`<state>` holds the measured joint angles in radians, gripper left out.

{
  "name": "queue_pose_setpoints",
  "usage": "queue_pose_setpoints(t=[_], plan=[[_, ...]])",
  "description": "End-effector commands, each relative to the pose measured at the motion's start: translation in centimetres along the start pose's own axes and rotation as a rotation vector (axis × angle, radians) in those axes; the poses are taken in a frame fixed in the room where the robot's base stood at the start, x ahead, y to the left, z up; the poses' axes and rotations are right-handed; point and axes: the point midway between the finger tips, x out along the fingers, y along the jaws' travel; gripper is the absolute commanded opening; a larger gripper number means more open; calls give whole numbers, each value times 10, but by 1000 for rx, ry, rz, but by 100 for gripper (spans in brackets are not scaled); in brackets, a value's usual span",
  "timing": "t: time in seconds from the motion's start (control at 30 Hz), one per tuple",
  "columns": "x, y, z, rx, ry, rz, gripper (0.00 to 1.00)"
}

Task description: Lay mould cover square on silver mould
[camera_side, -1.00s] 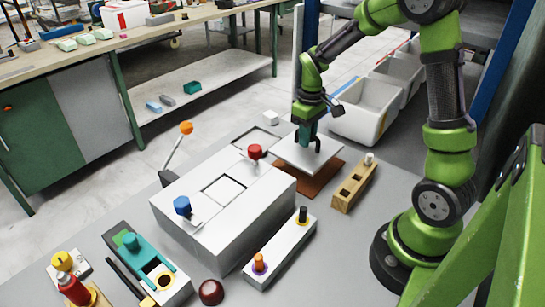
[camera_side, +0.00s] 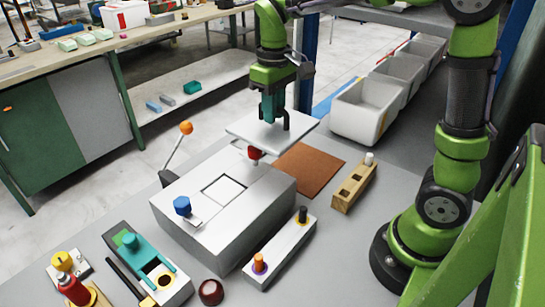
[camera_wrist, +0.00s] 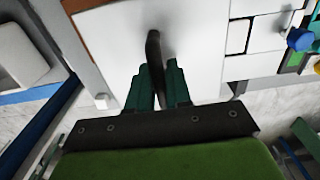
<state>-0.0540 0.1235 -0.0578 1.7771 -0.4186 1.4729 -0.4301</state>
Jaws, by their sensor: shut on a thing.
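The mould cover (camera_side: 245,127) is a flat white plate with a dark handle on top. My gripper (camera_side: 271,118) is shut on that handle and holds the plate in the air, roughly level, above the back right part of the silver mould. The silver mould (camera_side: 232,226) is a pale grey block with a square outline in its top, a blue knob (camera_side: 182,205) at its left and a red knob (camera_side: 254,154) partly under the plate. In the wrist view the plate (camera_wrist: 110,45) fills the middle, with the gripper fingers (camera_wrist: 157,85) on its handle.
A bare brown mat (camera_side: 309,169) lies right of the mould. A wooden block with holes (camera_side: 354,185) stands beside it. A lever with an orange ball (camera_side: 186,128) rises at the mould's back left. A grey block with orange and black pegs (camera_side: 279,247) lies in front.

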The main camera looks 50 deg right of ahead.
Motion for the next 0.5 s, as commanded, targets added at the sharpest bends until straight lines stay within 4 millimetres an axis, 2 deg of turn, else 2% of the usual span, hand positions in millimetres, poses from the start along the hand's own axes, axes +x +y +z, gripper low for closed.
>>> queue_pose_setpoints(t=[0.13, 0.5], plan=[[-27, 2, -1, 2, 7, -1, 0], [-23, 86, 7, 7, 2, 0, 0]])
